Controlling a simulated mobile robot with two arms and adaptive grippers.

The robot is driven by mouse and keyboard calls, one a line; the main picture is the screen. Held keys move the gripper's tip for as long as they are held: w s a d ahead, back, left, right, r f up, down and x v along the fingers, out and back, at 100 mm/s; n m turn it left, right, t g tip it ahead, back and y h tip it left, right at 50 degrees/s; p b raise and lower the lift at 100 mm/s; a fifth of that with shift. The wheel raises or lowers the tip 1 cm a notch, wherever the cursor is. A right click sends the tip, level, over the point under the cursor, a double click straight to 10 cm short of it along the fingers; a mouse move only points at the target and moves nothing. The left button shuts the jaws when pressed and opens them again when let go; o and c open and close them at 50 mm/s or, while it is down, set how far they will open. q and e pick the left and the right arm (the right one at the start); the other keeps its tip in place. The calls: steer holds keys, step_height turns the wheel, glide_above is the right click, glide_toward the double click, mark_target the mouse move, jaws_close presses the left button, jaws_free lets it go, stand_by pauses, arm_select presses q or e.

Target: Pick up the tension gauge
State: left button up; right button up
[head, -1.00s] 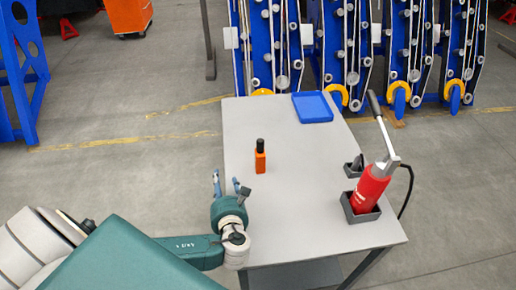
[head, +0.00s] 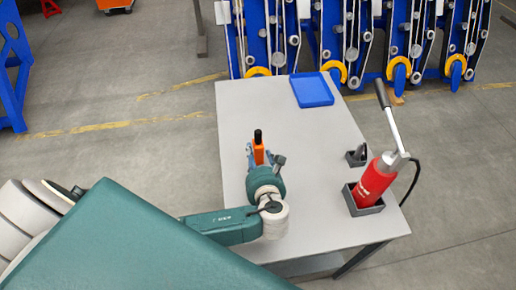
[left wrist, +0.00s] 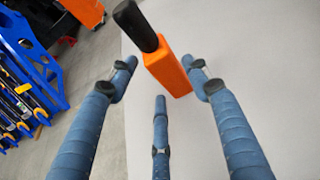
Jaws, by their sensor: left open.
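The tension gauge appears to be the orange block with a black handle (head: 258,154), standing upright on the grey table (head: 300,225). In the left wrist view the gauge (left wrist: 170,70) stands just beyond my fingers, with its black top leaning to the upper left. My left gripper (head: 261,160) is open and close to the gauge from the near side. In the left wrist view the blue fingers of my left gripper (left wrist: 160,80) are spread, two to the sides and one below, with the gauge between the side fingertips. I cannot tell whether any finger touches it. My right gripper is not in view.
A red pump tool (head: 374,184) with a long lever stands in a dark holder at the table's right. A small dark holder (head: 356,156) sits behind it. A blue tray (head: 312,90) lies at the far end. Blue machine frames (head: 350,45) stand behind the table.

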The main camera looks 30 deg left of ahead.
mark_target(257, 154)
arm_select(q)
steer(key=x, duration=0.4)
steer(key=shift+w+a+f, duration=0.1)
steer(key=shift+w+f, duration=0.1)
steer(key=shift+c, duration=0.8)
steer(key=c, duration=0.9)
steer(key=shift+r, duration=0.1)
steer(key=shift+c, duration=0.9)
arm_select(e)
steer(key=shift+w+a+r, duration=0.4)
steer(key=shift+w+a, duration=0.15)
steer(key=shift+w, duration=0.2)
arm_select(q)
steer(key=shift+r, duration=0.1)
